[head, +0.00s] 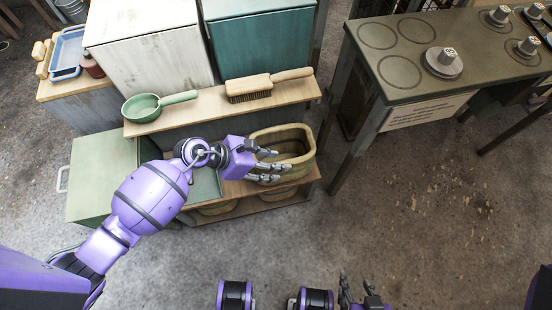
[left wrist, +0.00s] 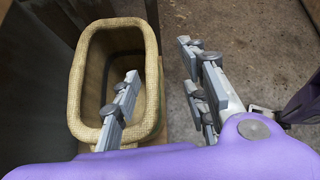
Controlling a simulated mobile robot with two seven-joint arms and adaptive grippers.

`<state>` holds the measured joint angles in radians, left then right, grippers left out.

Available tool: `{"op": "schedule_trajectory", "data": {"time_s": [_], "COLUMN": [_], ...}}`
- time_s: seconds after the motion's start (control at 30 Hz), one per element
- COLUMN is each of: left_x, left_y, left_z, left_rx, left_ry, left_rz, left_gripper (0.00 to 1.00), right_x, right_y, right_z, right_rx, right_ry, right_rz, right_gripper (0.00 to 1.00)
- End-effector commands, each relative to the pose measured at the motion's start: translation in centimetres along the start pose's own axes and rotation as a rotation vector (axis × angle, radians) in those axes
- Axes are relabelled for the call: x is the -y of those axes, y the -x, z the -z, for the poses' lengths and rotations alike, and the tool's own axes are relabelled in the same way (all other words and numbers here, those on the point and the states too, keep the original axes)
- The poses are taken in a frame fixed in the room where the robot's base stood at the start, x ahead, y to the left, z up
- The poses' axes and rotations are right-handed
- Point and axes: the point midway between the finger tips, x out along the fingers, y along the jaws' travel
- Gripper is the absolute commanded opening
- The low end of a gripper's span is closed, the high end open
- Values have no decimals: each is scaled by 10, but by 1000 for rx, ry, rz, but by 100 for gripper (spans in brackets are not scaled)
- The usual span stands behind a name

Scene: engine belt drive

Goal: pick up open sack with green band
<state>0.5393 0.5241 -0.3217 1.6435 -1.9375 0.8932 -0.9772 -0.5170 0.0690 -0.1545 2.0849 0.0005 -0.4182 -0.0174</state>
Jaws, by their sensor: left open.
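The open sack (head: 298,139) is a tan, woven-looking, rounded-square container standing upright at the right end of the low wooden shelf. In the left wrist view its thick rim (left wrist: 76,80) and hollow inside show. A faint greenish strip shows on its right side there; the rest of any band is hidden. My left gripper (head: 277,164) is open at the near side of the sack. In the left wrist view, one finger of my left gripper (left wrist: 163,66) is over the opening and the others are outside the right wall. My right gripper (head: 358,288) is at the bottom edge, partly cut off.
A brush (head: 262,88) and green pan (head: 143,108) lie on the shelf above the sack. More tan containers (head: 279,194) sit on a lower shelf. A green-topped workbench (head: 408,72) stands to the right. The floor in front is clear.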

Motion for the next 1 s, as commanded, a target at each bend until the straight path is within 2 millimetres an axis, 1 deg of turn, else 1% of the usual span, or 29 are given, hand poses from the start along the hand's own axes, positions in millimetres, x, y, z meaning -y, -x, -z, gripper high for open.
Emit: {"op": "schedule_trajectory", "data": {"time_s": [0.03,0.1,0.17,0.37,0.47,0.6,0.7,0.8,0.97,1.0], "left_x": [-9,-16,-19,-19,-18,-17,-17,-18,-18,-18], "left_y": [-3,-4,-8,-30,-43,-65,-76,-79,-79,-79], "left_z": [8,13,15,16,16,17,19,19,19,19], "left_rx": [-42,-81,-96,-97,-95,-95,-96,-97,-97,-97], "left_ry": [-58,-112,-131,-135,-131,-130,-132,-133,-133,-133], "left_rz": [0,-2,-2,-3,-3,-3,-4,-5,-5,-5], "left_gripper": [40,40,40,40,40,40,40,40,40,39], "right_x": [1,2,2,2,2,2,2,1,1,1], "right_y": [-3,-4,-4,-3,-3,-5,-6,-7,-7,-7], "right_z": [-3,-2,-2,-7,-9,-12,-14,-15,-15,-15], "right_rx": [1,-2,-2,6,10,13,16,17,17,17], "right_ry": [-1,-2,-2,-5,-6,-7,-8,-8,-8,-8], "right_rz": [1,1,1,1,1,1,0,0,-1,-1], "right_gripper": [40,40,40,40,40,40,40,40,40,40]}}
